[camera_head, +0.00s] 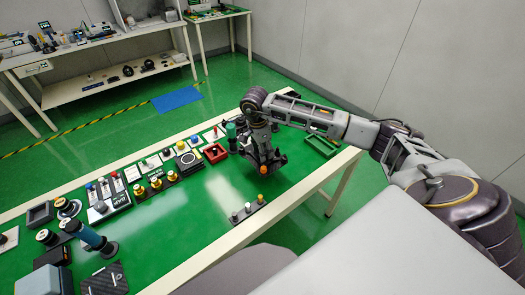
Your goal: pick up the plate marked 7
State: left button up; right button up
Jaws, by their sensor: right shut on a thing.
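My right gripper (264,168) is above the green tabletop (180,230), pointing down. It is shut on a small dark thing with an orange spot; the fingers mostly hide it, and I cannot read any mark on it. No plate with a readable 7 shows. A dark square plate (104,279) with pale marks lies at the table's near left; its marks are too small to read. My left gripper is out of view.
A blue upright tool (88,236) stands at the left. A green tray (322,145) lies at the right end. The middle tabletop is clear.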

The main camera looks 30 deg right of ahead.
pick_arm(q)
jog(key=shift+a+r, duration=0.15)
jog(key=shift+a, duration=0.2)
pick_arm(e)
jog(key=shift+r, duration=0.15)
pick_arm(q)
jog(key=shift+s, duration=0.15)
